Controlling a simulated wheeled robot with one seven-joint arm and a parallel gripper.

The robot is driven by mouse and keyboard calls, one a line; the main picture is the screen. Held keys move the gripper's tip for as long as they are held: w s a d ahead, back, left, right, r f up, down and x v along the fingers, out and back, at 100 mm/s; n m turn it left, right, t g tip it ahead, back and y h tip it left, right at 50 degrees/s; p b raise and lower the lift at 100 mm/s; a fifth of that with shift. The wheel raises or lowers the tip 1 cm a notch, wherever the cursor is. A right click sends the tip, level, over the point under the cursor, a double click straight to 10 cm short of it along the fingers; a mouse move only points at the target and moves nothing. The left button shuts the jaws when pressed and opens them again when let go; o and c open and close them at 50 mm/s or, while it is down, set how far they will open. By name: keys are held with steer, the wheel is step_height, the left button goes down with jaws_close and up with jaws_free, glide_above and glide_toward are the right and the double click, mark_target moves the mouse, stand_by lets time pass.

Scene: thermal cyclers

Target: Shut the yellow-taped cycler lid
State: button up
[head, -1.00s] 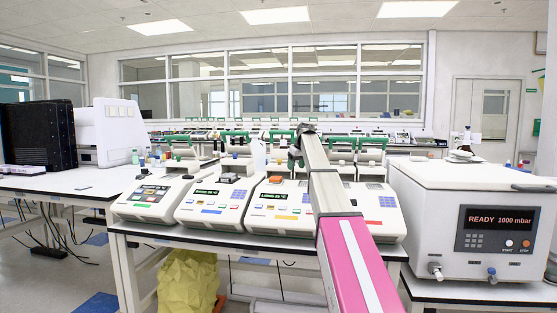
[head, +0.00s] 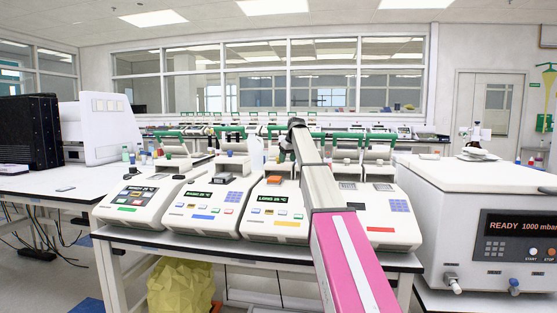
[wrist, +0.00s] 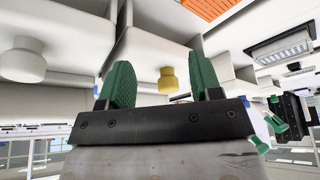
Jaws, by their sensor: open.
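Several white cyclers stand in a row on the bench in the head view, among them one with an orange block (head: 274,181) and one left of it (head: 208,208). Lids with green bars (head: 230,129) stand raised behind them. I cannot make out yellow tape in the head view. In the wrist view a yellow knob (wrist: 168,80) on a white body shows between the two green fingers of my gripper (wrist: 162,64). The gripper is open and empty; whether the knob lies between or beyond the fingers is unclear. In the head view my arm mostly hides the gripper.
A white knob (wrist: 22,62) is left of the fingers in the wrist view. An orange ribbed surface (wrist: 208,8) is at its top. In the head view a white vacuum unit (head: 490,225) stands right, and a yellow bag (head: 180,287) sits under the bench (head: 215,243).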

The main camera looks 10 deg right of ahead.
steer(key=w+a, duration=0.1)
steer(key=w, duration=0.1)
steer(key=w+a, duration=0.1)
steer(key=w, duration=0.1)
steer(key=w+a, duration=0.1)
steer(key=w, duration=0.1)
steer(key=shift+w+a+f, duration=0.25)
steer(key=shift+w+f, duration=0.15)
steer(key=shift+f, duration=0.15)
jaws_close()
